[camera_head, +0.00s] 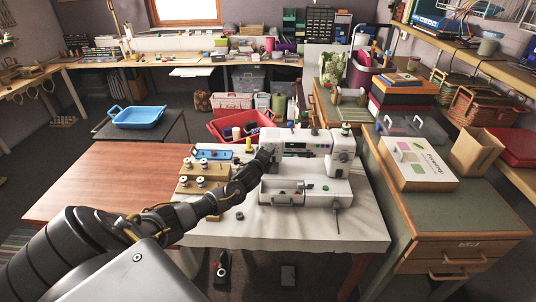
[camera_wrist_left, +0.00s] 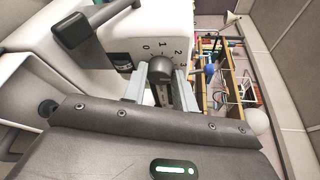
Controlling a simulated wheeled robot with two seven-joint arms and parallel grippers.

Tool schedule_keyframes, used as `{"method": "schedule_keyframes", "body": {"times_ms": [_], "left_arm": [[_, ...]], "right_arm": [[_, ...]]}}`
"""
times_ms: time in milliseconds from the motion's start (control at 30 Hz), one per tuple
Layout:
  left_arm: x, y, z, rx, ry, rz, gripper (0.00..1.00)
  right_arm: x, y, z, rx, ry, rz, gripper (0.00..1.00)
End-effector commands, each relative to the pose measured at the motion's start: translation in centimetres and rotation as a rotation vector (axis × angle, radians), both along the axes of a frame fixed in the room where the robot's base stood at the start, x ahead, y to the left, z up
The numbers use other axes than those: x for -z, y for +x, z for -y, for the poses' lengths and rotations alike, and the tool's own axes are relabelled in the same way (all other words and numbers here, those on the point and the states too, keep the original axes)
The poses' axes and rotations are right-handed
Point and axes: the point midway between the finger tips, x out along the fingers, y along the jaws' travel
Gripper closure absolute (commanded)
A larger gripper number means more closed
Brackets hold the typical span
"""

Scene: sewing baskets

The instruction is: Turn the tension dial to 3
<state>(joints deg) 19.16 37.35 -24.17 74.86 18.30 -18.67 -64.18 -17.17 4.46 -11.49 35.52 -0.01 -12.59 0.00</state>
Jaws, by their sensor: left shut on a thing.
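The white sewing machine (camera_head: 345,150) stands on a pale cloth at the middle right in the head view. My left gripper (camera_head: 268,152) reaches the left end of the machine and hides the dial there. In the left wrist view the dark round tension dial (camera_wrist_left: 160,66) sits on the white machine body (camera_wrist_left: 120,45). The numbers 0, 1, 2 and 3 run in an arc around it. My left gripper (camera_wrist_left: 161,84) has its two grey fingers on either side of the dial and is shut on it. I cannot tell which number the dial points to.
A wooden rack of thread spools (camera_head: 203,178) stands left of the machine. A red bin (camera_head: 240,123) is behind it. The brown table (camera_head: 95,180) on the left is mostly clear. A white box (camera_head: 417,163) lies on the green-topped cabinet at right.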

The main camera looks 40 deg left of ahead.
Motion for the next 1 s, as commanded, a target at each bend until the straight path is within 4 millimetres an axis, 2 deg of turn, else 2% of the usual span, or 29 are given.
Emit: {"method": "schedule_keyframes", "body": {"times_ms": [133,167,300,333,667,867,1000], "left_arm": [[0.2,-0.1,0.1,0.001,-0.001,-0.004,0.95],[0.2,-0.1,0.1,0.001,-0.001,-0.004,0.71],[0.2,0.0,0.0,0.000,-0.001,-0.003,0.53],[0.2,0.0,0.0,0.000,-0.001,-0.003,0.50],[0.0,-0.3,0.1,0.001,0.000,0.000,0.50],[-0.1,-2.6,0.8,0.002,0.000,-0.003,0.50],[-0.5,-5.1,1.6,0.003,0.000,-0.003,0.50]], "right_arm": [[0.0,0.0,0.2,-0.001,-0.002,-0.001,0.64],[0.0,0.0,0.2,-0.001,-0.002,-0.001,0.64],[0.0,0.0,0.3,-0.002,-0.005,-0.001,0.64],[0.0,0.0,0.4,-0.002,-0.005,-0.001,0.64],[0.1,-0.1,0.4,-0.001,-0.004,-0.001,0.64],[0.5,-0.1,0.4,-0.001,-0.004,-0.001,0.64],[1.1,-0.1,0.3,-0.001,-0.004,-0.001,0.64]]}}
